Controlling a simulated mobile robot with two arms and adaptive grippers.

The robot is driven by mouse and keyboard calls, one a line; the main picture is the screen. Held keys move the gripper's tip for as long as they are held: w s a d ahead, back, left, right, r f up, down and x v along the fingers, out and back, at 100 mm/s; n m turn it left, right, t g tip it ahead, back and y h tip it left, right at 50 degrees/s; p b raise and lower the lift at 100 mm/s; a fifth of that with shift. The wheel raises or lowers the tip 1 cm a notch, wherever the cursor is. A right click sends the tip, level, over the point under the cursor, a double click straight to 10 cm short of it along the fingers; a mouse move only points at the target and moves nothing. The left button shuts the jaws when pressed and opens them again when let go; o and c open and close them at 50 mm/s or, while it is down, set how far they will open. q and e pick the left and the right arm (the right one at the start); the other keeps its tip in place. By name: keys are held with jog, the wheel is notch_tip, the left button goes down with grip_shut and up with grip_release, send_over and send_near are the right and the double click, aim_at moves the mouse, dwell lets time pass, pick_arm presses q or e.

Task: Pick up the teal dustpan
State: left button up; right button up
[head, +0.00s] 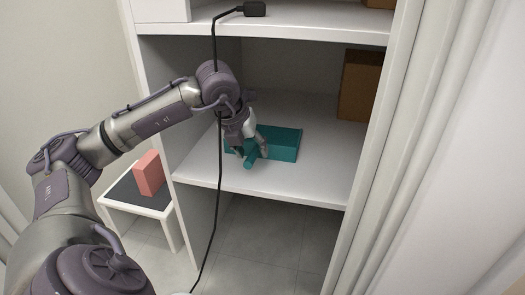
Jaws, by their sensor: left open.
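The teal dustpan (281,143) lies on the middle shelf of a white shelving unit, with its short round handle pointing toward the shelf's front edge. My left gripper (250,155) reaches in from the left and points down over the handle. Its fingers are open, one on each side of the handle. I cannot tell whether they touch it. The gripper hides the left part of the dustpan. My right gripper is not in view.
The white shelf (315,178) is bare in front of the dustpan. A brown box (361,86) stands at the back right. A black cable (216,210) hangs down in front of the shelves. A small table (135,196) with a pink block (149,174) stands at left.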

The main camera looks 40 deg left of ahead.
pick_arm(q)
jog(key=shift+b+x, duration=0.3)
jog(key=shift+x, duration=0.95)
jog(key=shift+f, duration=0.2)
grip_shut()
